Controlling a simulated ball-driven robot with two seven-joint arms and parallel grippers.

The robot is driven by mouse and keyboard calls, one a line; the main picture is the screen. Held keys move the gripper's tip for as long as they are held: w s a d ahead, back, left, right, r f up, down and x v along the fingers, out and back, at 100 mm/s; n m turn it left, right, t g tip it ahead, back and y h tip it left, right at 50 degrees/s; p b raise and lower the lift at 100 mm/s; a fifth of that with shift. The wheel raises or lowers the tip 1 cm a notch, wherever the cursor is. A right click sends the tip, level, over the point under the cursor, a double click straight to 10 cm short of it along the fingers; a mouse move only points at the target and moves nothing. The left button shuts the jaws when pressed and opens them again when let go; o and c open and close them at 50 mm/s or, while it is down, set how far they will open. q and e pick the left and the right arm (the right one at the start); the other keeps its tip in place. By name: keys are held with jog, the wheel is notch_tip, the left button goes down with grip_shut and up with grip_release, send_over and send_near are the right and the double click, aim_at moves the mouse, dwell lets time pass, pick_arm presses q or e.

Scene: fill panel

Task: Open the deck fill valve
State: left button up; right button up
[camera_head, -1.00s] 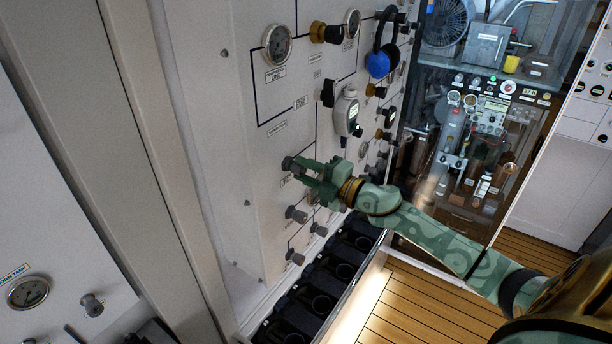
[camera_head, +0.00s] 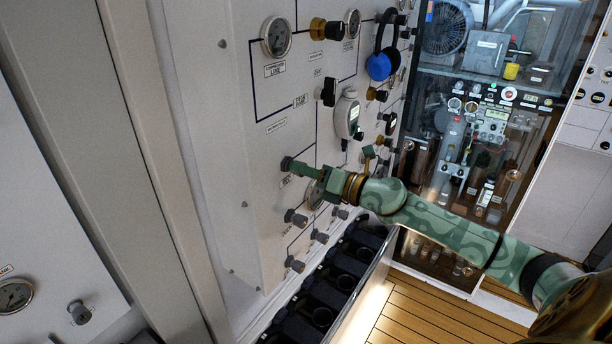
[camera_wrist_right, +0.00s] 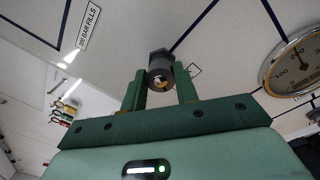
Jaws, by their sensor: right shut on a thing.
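The valve is a small dark grey knob (camera_head: 287,163) on the white panel, with a label below it too small to read. My right gripper (camera_head: 294,167) reaches it from the right, its fingers shut on the knob. In the right wrist view the knob (camera_wrist_right: 160,70) sits between the two green fingertips of the gripper (camera_wrist_right: 160,82), its round end facing the camera. The fingers hide part of the knob in the head view, and I cannot tell how far it is turned. My left gripper is not in view.
Several similar grey knobs (camera_head: 295,217) sit below on the panel. A gauge (camera_wrist_right: 295,62) is right of the gripper in the wrist view. Black bottle holders (camera_head: 318,316) line the panel's foot.

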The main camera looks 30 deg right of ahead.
jog(key=shift+n+g+h+p, duration=0.3)
jog(key=shift+n+p, duration=0.2)
jog(key=shift+n, duration=7.8)
jog(key=shift+f, duration=0.1)
jog(key=o, duration=1)
jog(key=shift+c, duration=0.2)
